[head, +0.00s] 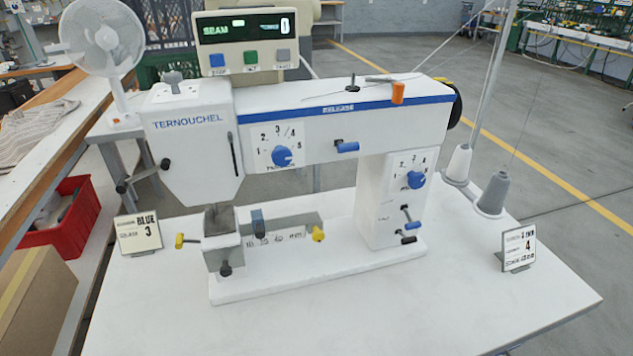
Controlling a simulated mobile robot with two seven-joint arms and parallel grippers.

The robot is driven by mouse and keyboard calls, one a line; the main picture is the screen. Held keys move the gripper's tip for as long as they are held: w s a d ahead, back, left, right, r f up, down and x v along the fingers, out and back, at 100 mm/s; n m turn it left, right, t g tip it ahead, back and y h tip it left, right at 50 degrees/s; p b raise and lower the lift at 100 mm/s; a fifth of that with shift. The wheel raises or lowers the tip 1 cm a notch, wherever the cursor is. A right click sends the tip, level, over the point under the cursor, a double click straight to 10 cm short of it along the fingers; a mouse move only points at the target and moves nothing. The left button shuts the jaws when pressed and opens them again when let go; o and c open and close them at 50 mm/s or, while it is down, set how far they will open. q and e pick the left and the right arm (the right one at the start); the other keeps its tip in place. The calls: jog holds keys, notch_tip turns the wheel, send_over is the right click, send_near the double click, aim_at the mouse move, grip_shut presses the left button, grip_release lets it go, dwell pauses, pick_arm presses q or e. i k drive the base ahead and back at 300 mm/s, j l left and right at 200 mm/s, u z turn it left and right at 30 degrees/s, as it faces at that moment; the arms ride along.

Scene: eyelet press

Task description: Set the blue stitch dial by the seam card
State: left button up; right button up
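A white sewing machine marked TERNOUCHEL (190,123) stands on a white table. A blue dial (415,180) sits on a numbered plate on its right column; the plate's lettering is too small to read. A second blue dial (282,157) is on the machine's arm, with numbers up to 5 around it. A left card (139,235) stands on the table, showing BLUE and 3. A right card (518,248) stands near the right edge, showing a 4; its other lines are hard to read. Neither of my grippers is in view.
A display (245,28) on top reads SEAM and 0, above three buttons. A blue lever (347,147), yellow knob (318,234) and orange knob (398,93) stick out. Thread cones (493,195) stand at right. A fan (100,40) and red bin (68,215) are left. The front tabletop is clear.

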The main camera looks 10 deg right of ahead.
aim_at(417, 180)
jog(key=k+l+z, duration=0.15)
jog(key=z, duration=0.3)
jog(key=l+z, duration=0.3)
jog(key=z, duration=0.15)
jog(key=k+l+z, duration=0.1)
jog(key=l+z, duration=0.2)
jog(key=z, duration=0.15)
jog(key=u, duration=1.35)
